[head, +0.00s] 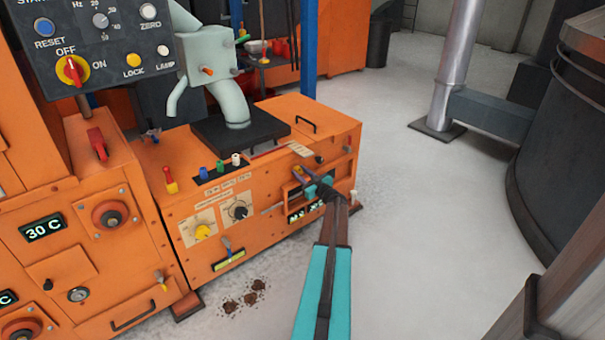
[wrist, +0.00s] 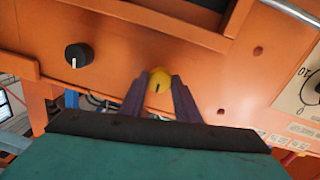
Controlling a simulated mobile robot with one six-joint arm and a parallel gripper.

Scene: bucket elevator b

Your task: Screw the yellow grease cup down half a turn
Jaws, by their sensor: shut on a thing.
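The yellow grease cup (wrist: 159,79) is a round yellow cap at the middle of the wrist view, against the orange panel. A short dark mark shows on its lower part. The two purple fingers of my gripper (wrist: 160,88) lie on its left and right sides and are shut on it. In the head view my gripper (head: 305,178) reaches the right part of the orange machine's front. There the cup is hidden by my gripper.
A black knob (wrist: 77,55) sits left of the cup, and an orange ledge (wrist: 170,22) runs above it. A dial plate (wrist: 310,88) is at the right edge. In the head view a black dial (head: 238,210) and a yellow knob (head: 203,232) lie left. Grey floor (head: 425,235) is clear at right.

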